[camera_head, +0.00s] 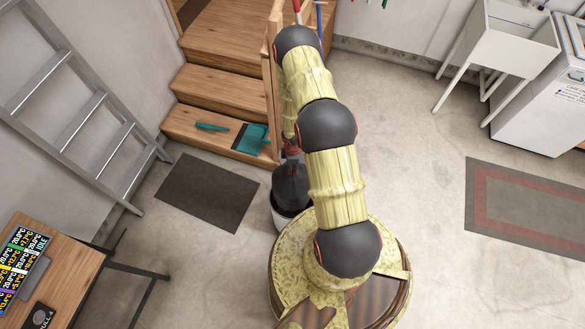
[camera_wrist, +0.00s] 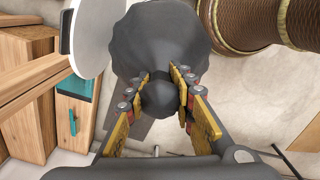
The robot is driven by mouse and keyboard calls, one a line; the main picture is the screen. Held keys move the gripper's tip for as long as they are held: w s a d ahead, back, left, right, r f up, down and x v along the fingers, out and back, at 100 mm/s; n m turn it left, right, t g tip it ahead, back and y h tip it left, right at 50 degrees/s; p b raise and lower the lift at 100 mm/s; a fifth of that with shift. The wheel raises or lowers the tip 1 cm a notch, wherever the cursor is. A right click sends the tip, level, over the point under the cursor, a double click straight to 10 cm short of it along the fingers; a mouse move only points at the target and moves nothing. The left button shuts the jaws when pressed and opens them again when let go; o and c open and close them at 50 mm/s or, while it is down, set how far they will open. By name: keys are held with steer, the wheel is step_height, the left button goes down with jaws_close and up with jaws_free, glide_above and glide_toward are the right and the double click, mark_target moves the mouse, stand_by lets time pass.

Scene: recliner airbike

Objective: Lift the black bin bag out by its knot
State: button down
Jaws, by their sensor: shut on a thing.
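The black bin bag (camera_head: 291,187) hangs or stands upright below my gripper (camera_head: 291,153) in the head view, partly covered by my arm. In the wrist view the bag (camera_wrist: 165,40) fills the upper middle, and its round knot (camera_wrist: 160,97) sits between the two fingers of my gripper (camera_wrist: 158,92). The fingers are shut on the knot. A pale bin (camera_head: 279,222) shows below the bag in the head view, with a dark inside. I cannot tell how much of the bag is still within the bin.
Wooden steps (camera_head: 215,88) with a teal dustpan (camera_head: 251,138) rise behind the bag. A dark mat (camera_head: 207,192) lies to the left, near a leaning ladder (camera_head: 92,125). A desk (camera_head: 60,270) stands front left. Open floor (camera_head: 415,150) lies to the right.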

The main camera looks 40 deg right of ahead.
steer(key=shift+r+p, duration=2.6)
steer(key=shift+r, duration=0.45)
steer(key=shift+f, duration=0.1)
